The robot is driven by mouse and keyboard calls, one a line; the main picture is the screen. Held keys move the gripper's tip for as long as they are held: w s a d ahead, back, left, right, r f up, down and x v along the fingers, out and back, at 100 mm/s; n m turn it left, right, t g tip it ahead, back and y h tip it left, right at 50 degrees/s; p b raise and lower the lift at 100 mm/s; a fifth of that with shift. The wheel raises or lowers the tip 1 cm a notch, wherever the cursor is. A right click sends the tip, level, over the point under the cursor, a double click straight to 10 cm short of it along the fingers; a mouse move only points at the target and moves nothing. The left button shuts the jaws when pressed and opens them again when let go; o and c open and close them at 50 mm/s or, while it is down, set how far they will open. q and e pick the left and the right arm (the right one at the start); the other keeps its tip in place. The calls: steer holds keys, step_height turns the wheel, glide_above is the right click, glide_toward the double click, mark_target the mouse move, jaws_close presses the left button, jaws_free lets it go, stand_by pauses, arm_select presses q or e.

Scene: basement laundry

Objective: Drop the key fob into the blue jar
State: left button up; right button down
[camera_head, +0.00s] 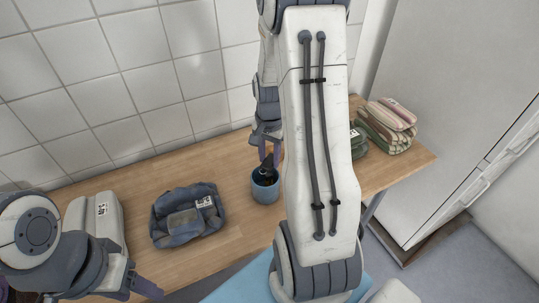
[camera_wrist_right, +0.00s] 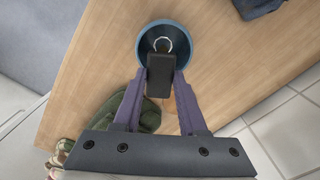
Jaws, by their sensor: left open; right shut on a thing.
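The blue jar (camera_head: 265,193) stands upright on the wooden table near the middle of the head view. It also shows from above in the right wrist view (camera_wrist_right: 143,45). My right gripper (camera_head: 268,158) is above the jar, fingers pointing down. In the right wrist view it is shut on the black key fob (camera_wrist_right: 160,78), whose metal ring end lies over the jar's opening. In the head view the fob (camera_head: 267,170) is a dark shape at the jar's mouth; its exact depth is unclear. My left gripper (camera_head: 78,294) is open at the bottom left, partly cut off.
A dark blue folded cloth bundle with a label (camera_head: 186,222) lies left of the jar. Striped folded cloths (camera_head: 388,125) and a green cloth (camera_head: 358,142) lie at the table's right end. A tiled wall backs the table (camera_head: 150,172). My right arm hides part of the tabletop.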

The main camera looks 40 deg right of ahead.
mark_target(270, 161)
step_height(270, 161, down, 4)
steer(key=b, duration=0.2)
steer(key=shift+r+b, duration=0.15)
steer(key=shift+b, duration=0.15)
steer(key=shift+s, duration=0.1)
steer(key=shift+c, duration=1.9)
jaws_free()
steer(key=shift+r, duration=0.1)
step_height(270, 161, up, 10)
steer(key=shift+r+p, duration=0.2)
steer(key=shift+p, duration=0.3)
